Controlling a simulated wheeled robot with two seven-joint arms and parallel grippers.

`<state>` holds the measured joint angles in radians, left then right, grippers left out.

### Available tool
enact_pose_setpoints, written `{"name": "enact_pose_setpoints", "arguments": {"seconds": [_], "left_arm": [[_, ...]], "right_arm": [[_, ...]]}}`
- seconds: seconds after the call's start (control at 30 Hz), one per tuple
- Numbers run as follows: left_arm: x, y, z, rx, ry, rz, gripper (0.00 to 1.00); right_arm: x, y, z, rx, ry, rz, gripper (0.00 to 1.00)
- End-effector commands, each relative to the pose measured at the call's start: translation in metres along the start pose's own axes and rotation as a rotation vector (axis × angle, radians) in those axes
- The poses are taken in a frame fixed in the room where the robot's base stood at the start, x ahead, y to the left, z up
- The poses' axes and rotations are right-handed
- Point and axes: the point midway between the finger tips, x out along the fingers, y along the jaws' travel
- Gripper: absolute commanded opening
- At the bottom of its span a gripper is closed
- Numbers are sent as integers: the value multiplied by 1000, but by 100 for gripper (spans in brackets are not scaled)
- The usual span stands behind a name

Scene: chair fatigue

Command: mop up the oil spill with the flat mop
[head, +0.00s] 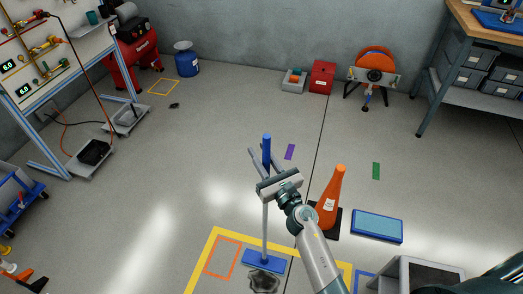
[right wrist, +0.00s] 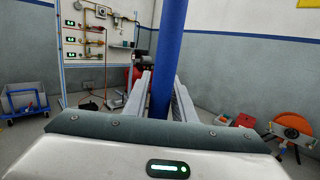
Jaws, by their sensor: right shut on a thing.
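The flat mop stands upright, with a blue grip (head: 267,143) at the top, a grey pole (head: 265,220) and a flat blue head (head: 255,257) at floor level. My right gripper (head: 266,157) is shut on the blue grip. In the right wrist view the blue handle (right wrist: 168,65) rises between the two fingers. The oil spill (head: 263,283) is a dark patch on the floor on the near side of the mop head, at its edge. I cannot tell whether the head covers part of it. My left gripper is not in view.
Yellow tape (head: 208,254) borders the spill area, with an orange outline (head: 222,272) inside. An orange cone (head: 331,192) stands close right of my forearm. A blue tray (head: 377,226) and a grey bin (head: 403,275) are farther right.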

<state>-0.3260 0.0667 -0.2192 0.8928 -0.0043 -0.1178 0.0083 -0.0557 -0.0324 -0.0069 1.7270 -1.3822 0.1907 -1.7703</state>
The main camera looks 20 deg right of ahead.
Motion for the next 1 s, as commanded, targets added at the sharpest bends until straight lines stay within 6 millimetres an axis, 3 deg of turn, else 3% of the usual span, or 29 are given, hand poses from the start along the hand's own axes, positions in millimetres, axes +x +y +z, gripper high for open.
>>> {"name": "enact_pose_setpoints", "arguments": {"seconds": [1.0], "left_arm": [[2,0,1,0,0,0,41]], "right_arm": [[-20,21,4,2,-3,1,0]]}}
